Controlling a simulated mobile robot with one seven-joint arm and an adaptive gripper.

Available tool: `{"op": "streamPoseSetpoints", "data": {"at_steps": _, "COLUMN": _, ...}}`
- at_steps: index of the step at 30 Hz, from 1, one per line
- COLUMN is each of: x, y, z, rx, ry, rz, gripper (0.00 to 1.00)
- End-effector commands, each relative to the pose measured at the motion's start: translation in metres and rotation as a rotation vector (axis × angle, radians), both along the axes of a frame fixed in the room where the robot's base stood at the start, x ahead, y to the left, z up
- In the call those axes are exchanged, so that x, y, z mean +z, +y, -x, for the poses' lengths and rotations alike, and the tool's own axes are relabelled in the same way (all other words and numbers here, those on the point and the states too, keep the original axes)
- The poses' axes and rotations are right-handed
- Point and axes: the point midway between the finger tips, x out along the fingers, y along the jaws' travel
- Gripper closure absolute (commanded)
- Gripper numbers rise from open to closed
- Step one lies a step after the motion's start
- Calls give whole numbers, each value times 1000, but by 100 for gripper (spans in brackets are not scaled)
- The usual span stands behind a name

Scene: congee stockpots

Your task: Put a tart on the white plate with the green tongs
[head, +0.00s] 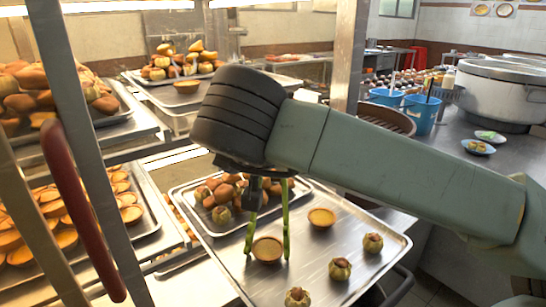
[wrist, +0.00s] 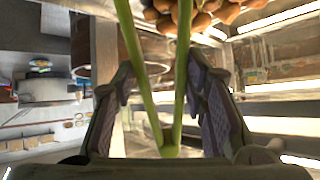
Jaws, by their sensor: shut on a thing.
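My gripper (head: 265,183) is shut on the green tongs (head: 286,222), which point down over the metal tray. In the wrist view the tongs' two green arms (wrist: 142,72) spread out in a V between my gripper's fingers (wrist: 160,85). In the head view the tong tips stand on either side of a tart (head: 267,251) on the tray. I cannot tell whether they touch it. A second tart (head: 321,218) lies to the right and behind. A small whitish plate (head: 490,136) with something green on it is on the far right counter.
A rack post and red handle (head: 80,205) stand at the left. Blue buckets (head: 422,114), a bluish plate (head: 480,152) with food and a large pot (head: 497,92) occupy the right counter.

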Motion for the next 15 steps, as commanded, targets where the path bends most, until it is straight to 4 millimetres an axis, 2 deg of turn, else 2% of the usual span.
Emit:
{"op": "streamPoseSetpoints", "data": {"at_steps": 4, "x": 14, "y": 0, "z": 0, "rx": -2, "ry": -2, "rz": 0, "gripper": 100}}
{"op": "streamPoseSetpoints", "data": {"at_steps": 15, "x": 60, "y": 0, "z": 0, "rx": -1, "ry": -2, "rz": 0, "gripper": 100}}
